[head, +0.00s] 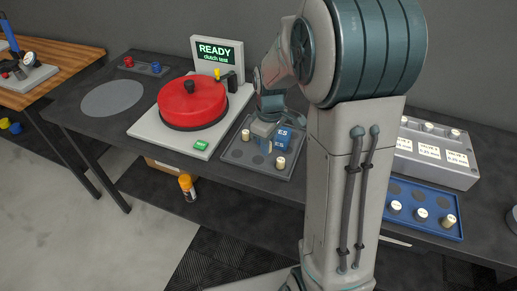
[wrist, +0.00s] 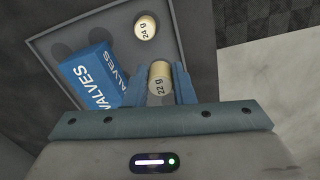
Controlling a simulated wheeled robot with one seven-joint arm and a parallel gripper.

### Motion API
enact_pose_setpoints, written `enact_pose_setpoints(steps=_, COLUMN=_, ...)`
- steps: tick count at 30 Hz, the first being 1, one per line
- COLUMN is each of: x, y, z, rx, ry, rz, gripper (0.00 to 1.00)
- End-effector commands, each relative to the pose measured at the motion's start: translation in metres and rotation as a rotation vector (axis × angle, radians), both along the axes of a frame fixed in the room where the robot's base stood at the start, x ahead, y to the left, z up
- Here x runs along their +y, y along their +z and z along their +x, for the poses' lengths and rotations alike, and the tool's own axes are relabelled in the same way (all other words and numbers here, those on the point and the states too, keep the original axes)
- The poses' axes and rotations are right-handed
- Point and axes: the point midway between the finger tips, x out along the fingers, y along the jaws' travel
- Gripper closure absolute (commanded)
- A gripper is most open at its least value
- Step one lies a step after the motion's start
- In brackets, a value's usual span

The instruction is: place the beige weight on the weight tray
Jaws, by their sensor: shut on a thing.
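A small beige, cylindrical weight marked 22 g (wrist: 160,77) is between the two blue fingers of my gripper (wrist: 160,88) in the wrist view. The fingers are shut on it. My gripper (head: 265,143) is over the dark grey tray with round spots (head: 232,172) in the head view, where the held weight is hidden. I cannot tell whether the weight touches the tray. A cream weight marked 24 g (wrist: 146,27) stands on the tray, ahead of my fingers. Another pale weight (head: 245,135) stands at the tray's left side.
A blue VALVES box (wrist: 93,75) lies on the tray close beside my left finger. A blue tray (head: 430,228) with several weights is at the right, before a grey labelled block (head: 455,178). A red-topped dyno (head: 192,100) is at the left; its screen reads READY.

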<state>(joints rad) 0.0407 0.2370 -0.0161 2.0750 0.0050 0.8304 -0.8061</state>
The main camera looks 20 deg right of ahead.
Motion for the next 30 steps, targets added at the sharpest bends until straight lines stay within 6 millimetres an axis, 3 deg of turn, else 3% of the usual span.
enact_pose_setpoints(steps=3, x=0.013, y=-0.011, z=0.015, rx=0.003, ry=0.003, rz=0.0, gripper=0.99)
enact_pose_setpoints(steps=9, x=0.023, y=-0.021, z=0.026, rx=0.0, ry=0.0, rz=0.0, gripper=0.99)
enact_pose_setpoints(steps=18, x=0.023, y=-0.057, z=0.026, rx=0.003, ry=-0.001, rz=0.0, gripper=0.99)
enact_pose_setpoints(steps=30, x=0.023, y=-0.065, z=0.027, rx=-0.001, ry=-0.001, rz=0.0, gripper=0.99)
